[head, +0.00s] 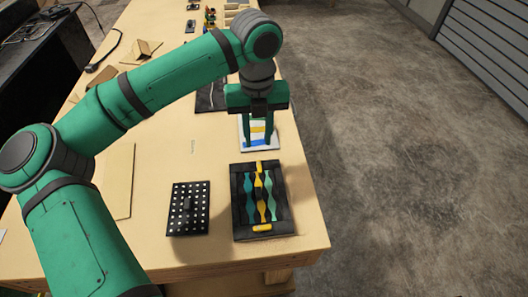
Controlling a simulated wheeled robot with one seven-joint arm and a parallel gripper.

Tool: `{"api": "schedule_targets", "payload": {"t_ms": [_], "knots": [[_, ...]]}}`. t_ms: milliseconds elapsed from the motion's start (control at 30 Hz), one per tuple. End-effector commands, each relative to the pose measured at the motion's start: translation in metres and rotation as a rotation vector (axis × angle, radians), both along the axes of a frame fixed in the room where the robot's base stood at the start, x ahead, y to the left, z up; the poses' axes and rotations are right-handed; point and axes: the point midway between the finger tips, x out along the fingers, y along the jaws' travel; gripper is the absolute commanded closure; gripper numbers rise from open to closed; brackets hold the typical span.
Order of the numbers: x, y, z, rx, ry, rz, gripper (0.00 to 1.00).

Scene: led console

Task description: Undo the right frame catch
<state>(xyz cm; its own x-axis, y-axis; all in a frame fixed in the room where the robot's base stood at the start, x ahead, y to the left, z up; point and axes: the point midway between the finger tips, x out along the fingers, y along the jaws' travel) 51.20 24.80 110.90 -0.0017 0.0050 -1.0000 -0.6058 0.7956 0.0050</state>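A black frame (238,222) lies on the wooden table near its front right corner. It holds wavy teal, yellow and light green strips. A yellow piece (262,228) sits on its near edge, and another yellow part (260,167) shows at its far edge. I cannot tell which part is the right frame catch or whether any catch is fastened. My gripper (261,146) points down, above or just beyond the frame's far edge. Its two fingers are apart with nothing visible held between them. Its height above the table is hard to judge.
A black board with white dots (188,208) lies left of the frame. A white sheet with coloured bands (245,136) lies behind my gripper's fingers. The wooden table (160,170) has bare room left of my gripper. Its right edge is close beside the frame.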

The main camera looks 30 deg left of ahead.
Motion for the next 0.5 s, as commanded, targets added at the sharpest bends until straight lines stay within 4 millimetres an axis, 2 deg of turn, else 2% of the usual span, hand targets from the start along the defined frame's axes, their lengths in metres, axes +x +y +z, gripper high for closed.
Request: {"api": "schedule_targets", "payload": {"t_ms": [500], "knots": [[0.0,-0.002,-0.083,-0.006,0.0,-0.003,0.71]]}}
